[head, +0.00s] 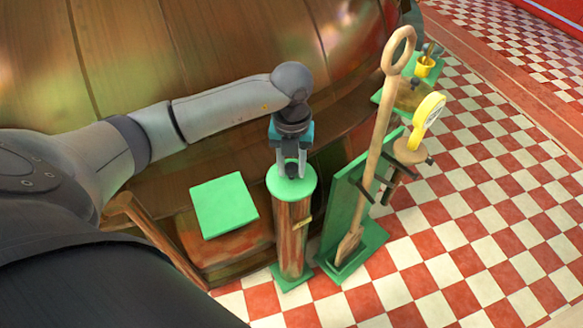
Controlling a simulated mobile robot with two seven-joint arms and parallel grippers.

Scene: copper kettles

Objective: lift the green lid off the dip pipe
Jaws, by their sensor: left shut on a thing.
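The dip pipe (292,238) is an upright reddish-brown, copper-like cylinder on a small green base in the middle of the head view. The round green lid (283,187) covers its top. My left gripper (291,174) comes down from above and is shut at the middle of the lid. The part between its fingers is mostly hidden by the fingers; I take it to be the lid's knob. The lid looks level, and I see no gap between it and the pipe. My right gripper is not in view.
A green stand (352,205) with a long wooden paddle (376,140) stands close to the right of the pipe. A square green cover (224,205) lies on a wooden box to the left. A large copper kettle (200,40) fills the back. Checkered floor (470,220) is free at right.

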